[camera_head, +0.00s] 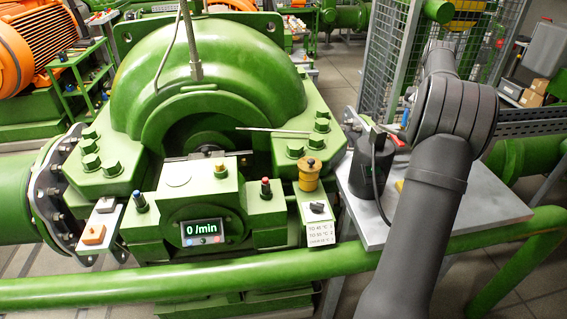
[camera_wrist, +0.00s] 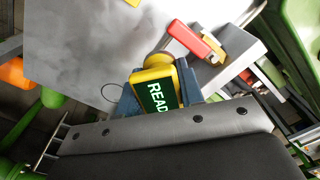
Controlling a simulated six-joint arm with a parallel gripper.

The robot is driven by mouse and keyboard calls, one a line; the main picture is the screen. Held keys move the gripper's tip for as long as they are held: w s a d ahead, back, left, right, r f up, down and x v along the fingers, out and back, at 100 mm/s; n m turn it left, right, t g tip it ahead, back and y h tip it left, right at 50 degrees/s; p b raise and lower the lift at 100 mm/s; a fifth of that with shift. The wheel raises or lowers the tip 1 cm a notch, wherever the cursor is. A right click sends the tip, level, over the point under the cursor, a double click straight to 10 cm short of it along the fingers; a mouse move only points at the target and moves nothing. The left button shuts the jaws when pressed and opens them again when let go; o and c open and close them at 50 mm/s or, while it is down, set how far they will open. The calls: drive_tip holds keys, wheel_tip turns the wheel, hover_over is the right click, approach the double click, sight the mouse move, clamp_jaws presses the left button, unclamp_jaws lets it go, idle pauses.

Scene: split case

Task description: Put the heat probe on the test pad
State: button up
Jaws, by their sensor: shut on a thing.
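The heat probe appears to be the yellow device (camera_wrist: 158,76) with a dark green screen whose lettering starts "READ". In the wrist view it sits between the blue-grey fingers of my gripper (camera_wrist: 160,97), which is shut on it. The grey table (camera_wrist: 80,40) lies behind it there; I cannot tell whether they touch. In the head view my arm hides the gripper and the probe. I cannot surely identify the test pad.
A dark cylinder (camera_head: 372,165) with a cable stands at the left of the grey table (camera_head: 490,214). A red-ended tool (camera_wrist: 195,37) lies near the table's edge. The green machine (camera_head: 205,75), with its speed display (camera_head: 202,231), and a green rail (camera_head: 180,287) bound the space.

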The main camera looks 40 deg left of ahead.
drive_tip(key=s+a+r+n, duration=0.2)
drive_tip(key=s+a+r, duration=0.2)
drive_tip(key=s+a, duration=0.65)
drive_tip(key=s+a+r+n, duration=0.25)
drive_tip(key=s+a, duration=0.55)
drive_tip(key=a, duration=0.6)
drive_tip(key=n, duration=0.3)
hover_over(178, 177)
wheel_tip(178, 177, down, 4)
drive_tip(key=shift+w+d+r, duration=0.1)
drive_tip(key=shift+r, duration=0.05)
drive_tip(key=shift+f, duration=2.15)
drive_tip(key=shift+f, duration=0.1)
